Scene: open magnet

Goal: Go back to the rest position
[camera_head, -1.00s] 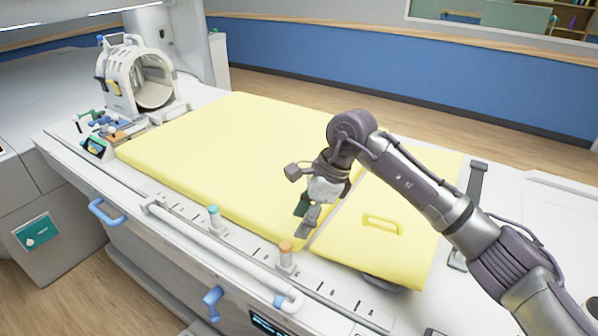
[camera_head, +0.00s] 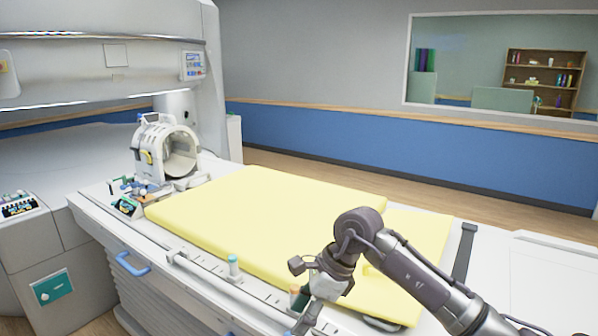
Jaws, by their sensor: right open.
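My right gripper (camera_head: 302,312) hangs at the lower middle of the head view, over the near edge of the patient table (camera_head: 90,205). It is open, and I see nothing between its fingers. It partly covers an orange-capped post (camera_head: 296,292) on the table's side rail. My right arm comes in from the lower right and hides part of the yellow pad (camera_head: 230,215). My left gripper is not in view.
A white head coil (camera_head: 150,165) stands at the table's far left end, beside the scanner housing (camera_head: 120,100). A teal-capped post (camera_head: 233,265) and a blue handle (camera_head: 132,265) are on the near side. The pad's middle is clear.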

